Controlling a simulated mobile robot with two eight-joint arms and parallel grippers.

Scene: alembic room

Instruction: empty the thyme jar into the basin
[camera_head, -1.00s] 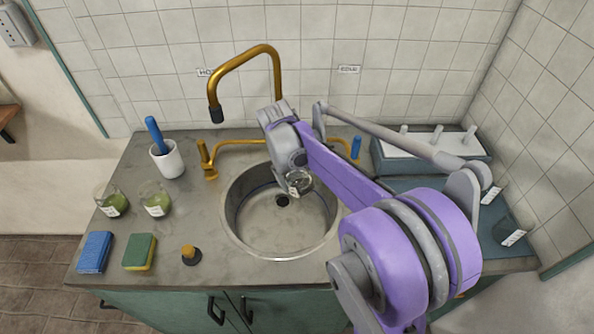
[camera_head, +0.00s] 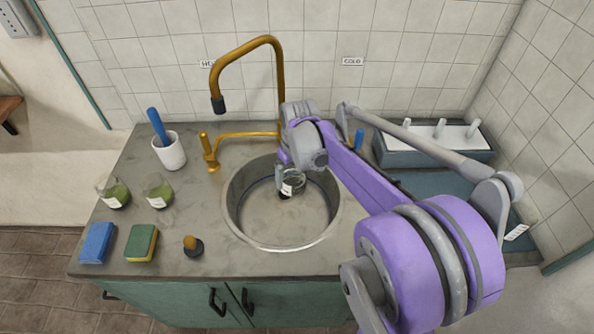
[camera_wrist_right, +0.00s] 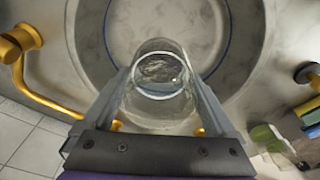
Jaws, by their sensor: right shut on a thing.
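My right gripper (camera_wrist_right: 157,100) is shut on a clear glass jar (camera_wrist_right: 160,112) and holds it over the basin (camera_head: 262,238). In the head view the jar (camera_head: 293,184) shows a white label, too small to read, and sits in front of the drain area. It looks tilted. In the wrist view a dark mottled patch shows through the glass; I cannot tell whether it is contents or the drain behind. The round steel basin shows no clear pile of herb. My left gripper is not in view.
A brass faucet (camera_head: 280,85) arches behind the basin. Two jars with green contents, a left one (camera_head: 115,194) and a right one (camera_head: 158,191), stand left, near a white cup (camera_head: 170,152), blue sponge (camera_head: 97,242), green-yellow sponge (camera_head: 141,243) and stopper (camera_head: 193,246). A rack (camera_head: 434,150) stands right.

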